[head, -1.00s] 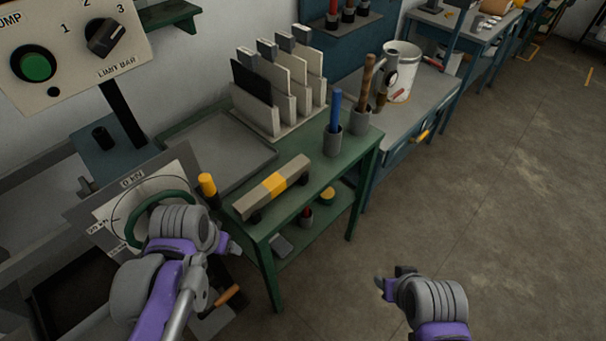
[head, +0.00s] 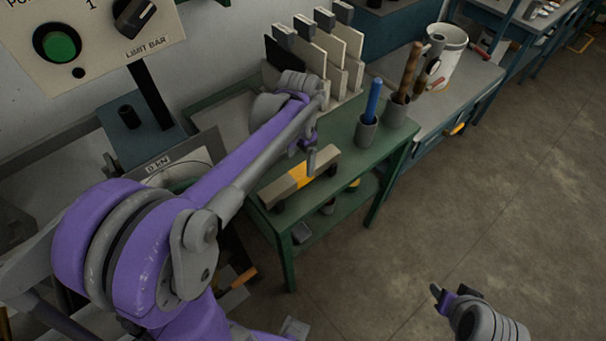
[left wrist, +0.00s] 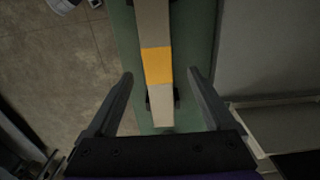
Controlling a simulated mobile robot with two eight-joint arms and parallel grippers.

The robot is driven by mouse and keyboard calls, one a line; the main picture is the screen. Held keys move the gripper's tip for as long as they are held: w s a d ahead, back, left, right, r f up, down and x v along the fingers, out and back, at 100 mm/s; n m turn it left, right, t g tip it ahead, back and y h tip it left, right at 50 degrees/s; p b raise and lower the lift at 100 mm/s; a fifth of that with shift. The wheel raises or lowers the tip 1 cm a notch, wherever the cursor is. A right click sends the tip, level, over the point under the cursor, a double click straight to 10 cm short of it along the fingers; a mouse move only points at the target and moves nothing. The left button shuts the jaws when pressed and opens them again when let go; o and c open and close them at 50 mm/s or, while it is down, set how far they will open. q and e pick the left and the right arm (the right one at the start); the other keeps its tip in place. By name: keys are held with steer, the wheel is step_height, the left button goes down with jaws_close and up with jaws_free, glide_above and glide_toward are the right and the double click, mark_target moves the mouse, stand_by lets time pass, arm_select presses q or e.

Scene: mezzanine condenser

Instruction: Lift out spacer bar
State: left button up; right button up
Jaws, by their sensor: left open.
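The spacer bar (head: 284,187) is a grey-beige bar with a yellow band around its middle. It lies on dark supports on the green table. My left gripper (head: 309,157) is open above the bar, fingers pointing down. In the left wrist view the bar (left wrist: 156,65) runs between the spread fingers of my left gripper (left wrist: 160,74), with a gap on each side; neither finger visibly touches it. My right gripper (head: 444,297) is at the lower right over the floor, away from the table; its jaw state is unclear.
Behind the bar stand a rack of upright plates (head: 325,45), a blue-handled tool in a cup (head: 367,133) and a cup of wooden-handled tools (head: 398,108). A control panel (head: 88,38) is at the upper left. Floor to the right is clear.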

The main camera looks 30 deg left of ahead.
mark_target(301, 171)
arm_select(q)
steer(key=shift+w+f, duration=0.1)
steer(key=shift+f, duration=0.6)
step_height(301, 171, down, 5)
steer(key=shift+d+r, duration=0.15)
steer(key=shift+r, duration=0.05)
jaws_close()
